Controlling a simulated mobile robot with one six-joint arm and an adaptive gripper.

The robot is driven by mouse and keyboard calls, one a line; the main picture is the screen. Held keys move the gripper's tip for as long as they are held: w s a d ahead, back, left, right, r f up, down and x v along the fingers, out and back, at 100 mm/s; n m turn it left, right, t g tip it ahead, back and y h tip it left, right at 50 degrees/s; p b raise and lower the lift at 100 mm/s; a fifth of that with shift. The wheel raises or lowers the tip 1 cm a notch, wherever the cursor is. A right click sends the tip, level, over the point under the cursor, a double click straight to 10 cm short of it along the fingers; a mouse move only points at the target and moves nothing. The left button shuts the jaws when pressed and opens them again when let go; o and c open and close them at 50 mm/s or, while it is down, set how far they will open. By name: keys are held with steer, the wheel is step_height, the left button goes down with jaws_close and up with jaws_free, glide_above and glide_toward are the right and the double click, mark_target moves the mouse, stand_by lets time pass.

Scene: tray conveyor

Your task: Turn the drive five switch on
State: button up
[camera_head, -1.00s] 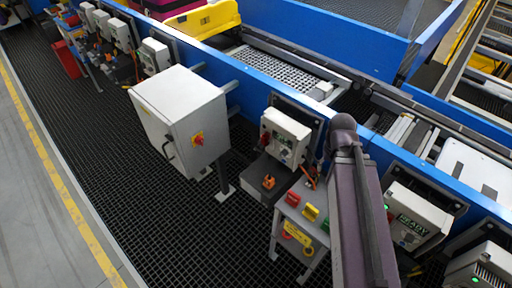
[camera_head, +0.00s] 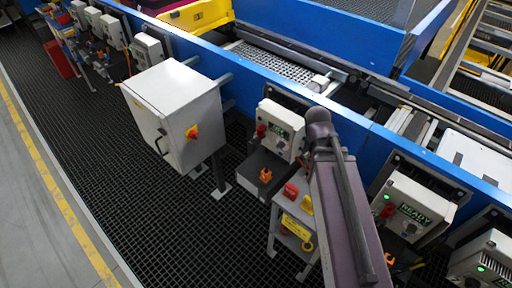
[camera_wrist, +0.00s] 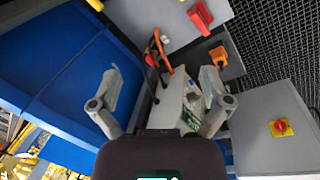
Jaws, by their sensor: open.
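A light grey drive unit (camera_head: 280,128) with a small display and a red knob (camera_head: 261,131) on its left side is mounted on the blue conveyor side, just left of my arm. I cannot read its number, and its switch position is not clear. In the wrist view a pale drive unit with a small green panel (camera_wrist: 206,94) shows between and beyond my gripper's fingers, partly covered by the right finger. My gripper (camera_wrist: 160,82) is open and empty, apart from the unit. In the head view my purple arm link shows, but the gripper is hidden.
A large grey cabinet (camera_head: 177,109) with a red-yellow rotary switch (camera_head: 191,131) stands left of the unit. A small stand (camera_head: 290,222) with red and yellow blocks is in front. Another drive unit (camera_head: 417,199) reading READY, with a green light, is at right. The left walkway is clear.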

steer(key=w+a+f+n+t+h+b, duration=0.2)
steer(key=w+a+f+n+h+b, duration=0.3)
steer(key=f+b, duration=0.45)
steer(key=n+t+h+b, duration=0.4)
steer(key=n+t+b, duration=0.8)
steer(key=n+b, duration=1.15)
glide_toward(256, 142)
steer(key=s+a+f+m+b, duration=0.1)
steer(key=s+a+m+b, duration=0.1)
steer(key=a+m+b, duration=0.15)
steer(key=shift+d, duration=0.5)
steer(key=shift+w+d, duration=0.1)
steer(key=shift+w, duration=0.05)
steer(key=shift+x, duration=6.8)
steer(key=c, duration=1.1)
